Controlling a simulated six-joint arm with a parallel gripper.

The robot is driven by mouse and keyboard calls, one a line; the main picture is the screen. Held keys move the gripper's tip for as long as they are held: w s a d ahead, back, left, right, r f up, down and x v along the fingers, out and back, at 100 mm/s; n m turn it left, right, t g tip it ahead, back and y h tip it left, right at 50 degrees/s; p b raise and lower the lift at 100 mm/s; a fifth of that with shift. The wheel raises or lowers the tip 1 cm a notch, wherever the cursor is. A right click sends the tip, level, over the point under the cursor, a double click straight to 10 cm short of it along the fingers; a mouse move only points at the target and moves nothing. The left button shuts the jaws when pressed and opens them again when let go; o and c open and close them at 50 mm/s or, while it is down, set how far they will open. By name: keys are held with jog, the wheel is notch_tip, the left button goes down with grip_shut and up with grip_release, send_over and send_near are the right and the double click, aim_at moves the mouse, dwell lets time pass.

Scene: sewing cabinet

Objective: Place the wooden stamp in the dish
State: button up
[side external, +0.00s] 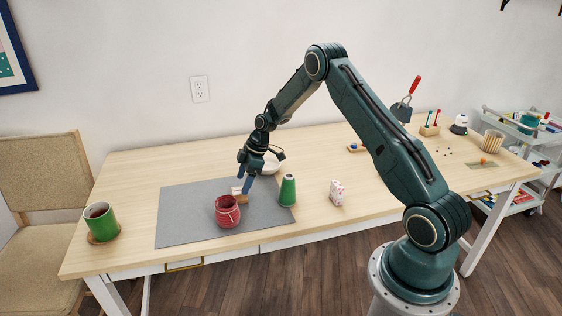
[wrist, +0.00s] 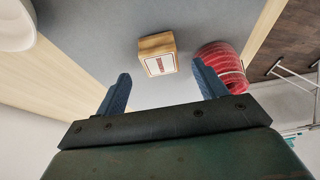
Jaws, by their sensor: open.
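The wooden stamp (wrist: 158,46) is a small light-wood block with a white label with red marking, on the grey mat (side external: 185,220). My gripper (side external: 246,186) points down close to the stamp. In the wrist view my gripper (wrist: 161,72) has its blue fingers wide apart with nothing between them; the stamp lies just beyond the fingertips. The white dish (side external: 272,168) stands behind my gripper, partly hidden by it, and shows at the wrist view's top left (wrist: 16,25).
A green thread spool (side external: 288,190) stands at the mat's right edge. A patterned packet (side external: 337,192) and a green mug (side external: 101,220) stand farther off. The mat's left part is clear.

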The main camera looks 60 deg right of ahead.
aim_at(239, 190)
jog(key=shift+x, duration=2.6)
jog(key=shift+a, duration=0.1)
jog(key=shift+r, duration=0.1)
jog(key=c, duration=1.2)
jog(key=shift+o, duration=0.2)
notch_tip(239, 190, up, 20)
